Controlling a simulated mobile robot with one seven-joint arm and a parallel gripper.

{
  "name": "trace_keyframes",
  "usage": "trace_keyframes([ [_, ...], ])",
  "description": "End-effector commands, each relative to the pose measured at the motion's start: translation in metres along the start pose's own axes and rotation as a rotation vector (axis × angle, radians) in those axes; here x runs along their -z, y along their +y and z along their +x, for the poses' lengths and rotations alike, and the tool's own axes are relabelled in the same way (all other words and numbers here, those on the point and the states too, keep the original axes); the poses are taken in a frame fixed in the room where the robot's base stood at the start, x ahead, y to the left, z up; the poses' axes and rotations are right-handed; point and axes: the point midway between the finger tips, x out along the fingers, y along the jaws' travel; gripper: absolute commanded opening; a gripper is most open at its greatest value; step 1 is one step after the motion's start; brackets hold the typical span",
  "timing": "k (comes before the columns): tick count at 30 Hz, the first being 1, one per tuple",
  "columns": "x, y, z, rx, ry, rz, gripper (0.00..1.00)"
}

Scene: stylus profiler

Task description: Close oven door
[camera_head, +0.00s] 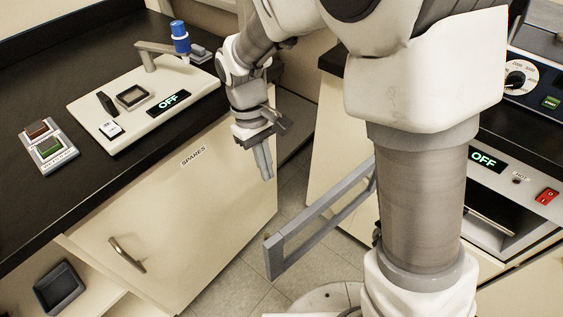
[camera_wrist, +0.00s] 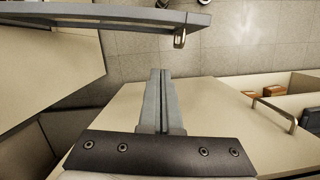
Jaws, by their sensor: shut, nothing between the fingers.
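The oven door (camera_head: 322,204) is a grey frame with an open middle. It stands swung open, reaching out to the left over the floor in the head view. In the wrist view the door (camera_wrist: 110,19) crosses the top, with a small metal handle or latch (camera_wrist: 180,37) near its right end. The oven (camera_head: 485,158) is at the right, with an OFF display and a dark open cavity, partly hidden by my arm. My gripper (camera_head: 265,170) is shut and empty, pointing down to the left of the door. In the wrist view its fingers (camera_wrist: 159,74) point toward the door, apparently apart from it.
A cream cabinet (camera_head: 190,225) labelled SPARES with a metal handle stands at the left under a black counter (camera_head: 40,95). The counter bears a profiler (camera_head: 145,103) and a small button box (camera_head: 48,150). Tiled floor (camera_head: 235,285) is free between the cabinet and door.

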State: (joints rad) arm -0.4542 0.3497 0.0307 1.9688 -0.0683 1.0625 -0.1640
Motion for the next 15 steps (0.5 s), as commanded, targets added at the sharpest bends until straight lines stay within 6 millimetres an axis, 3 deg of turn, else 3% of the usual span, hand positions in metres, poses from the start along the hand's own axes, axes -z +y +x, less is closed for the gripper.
trace_keyframes([
  [5, 0.001, -0.001, 0.022, 0.0, -0.005, -0.003, 0.0],
  [15, 0.001, -0.001, 0.096, 0.001, -0.006, -0.002, 0.0],
])
